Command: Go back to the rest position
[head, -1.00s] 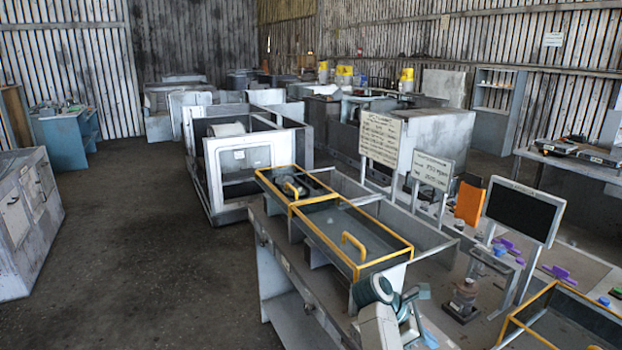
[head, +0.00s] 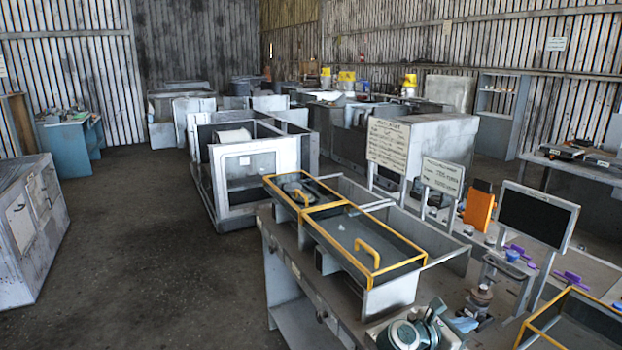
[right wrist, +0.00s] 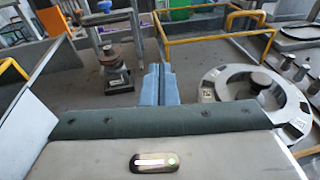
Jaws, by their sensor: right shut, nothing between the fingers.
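My right gripper (head: 465,324) is at the bottom of the head view, partly cut off by the lower edge, low over the near part of the workbench (head: 345,310). Its blue fingers (right wrist: 160,84) are together in the right wrist view with nothing between them. It touches no part that I can see. My left gripper is not in view.
Two yellow-rimmed trays (head: 372,285) stand on the bench left of my right arm; the farther one holds a dark part (head: 300,188). A small post fixture (head: 480,297), a black screen (head: 533,217) and an orange bin (head: 479,210) are close by. Open floor (head: 170,270) lies left.

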